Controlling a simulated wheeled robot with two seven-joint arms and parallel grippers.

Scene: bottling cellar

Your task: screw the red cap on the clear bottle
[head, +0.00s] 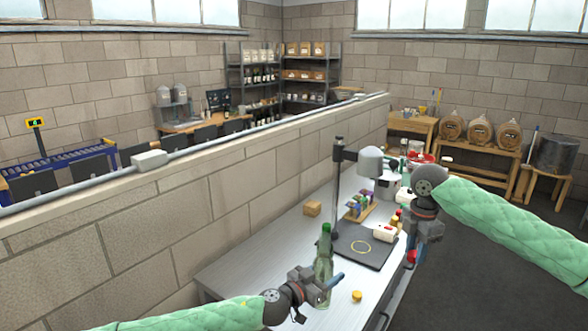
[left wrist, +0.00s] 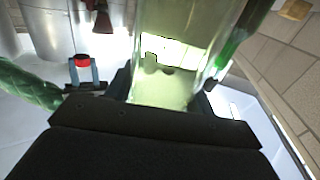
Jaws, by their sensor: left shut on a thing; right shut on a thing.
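My left gripper (head: 322,288) is shut on the clear bottle (head: 322,270), which stands upright near the front of the bench. In the left wrist view, the bottle's pale, see-through body (left wrist: 175,50) fills the space between the fingers; its mouth is out of that view. In the head view a green neck (head: 326,230) shows at the top; I cannot tell whether it belongs to this bottle or one behind. My right gripper (head: 411,252) is shut on the red cap (head: 411,257), to the right of the bottle and apart from it. The cap also shows in the left wrist view (left wrist: 82,58).
A yellow cap (head: 357,296) lies on the bench right of the bottle. A dark mat (head: 345,255) with a yellow ring lies behind, beside a post stand (head: 337,185). A rack of small coloured items (head: 360,206) and a wooden block (head: 312,208) stand farther back. A block wall (head: 230,200) bounds the left.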

